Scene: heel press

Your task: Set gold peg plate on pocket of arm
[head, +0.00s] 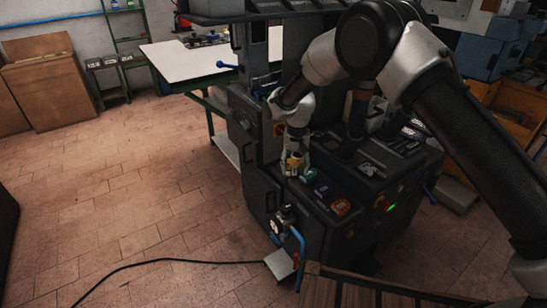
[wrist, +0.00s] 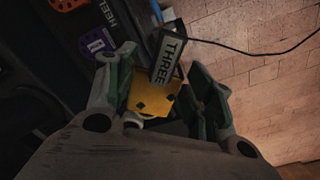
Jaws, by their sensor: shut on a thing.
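My gripper (head: 293,172) hangs over the front left part of the dark press. In the wrist view its two fingers stand on either side of the gold peg plate (wrist: 152,101), and it is shut on it. The plate shows as a yellow patch with dark spots, partly hidden by a block marked THREE (wrist: 172,55). In the head view the gold plate (head: 294,161) is a small yellow patch at the fingers. I cannot make out the arm's pocket or whether the plate touches anything below.
An orange round piece (head: 341,207) and a purple piece (head: 322,189) sit on the press top to the right of my gripper. A gauge (head: 284,220) and a blue handle (head: 299,245) are on the front.

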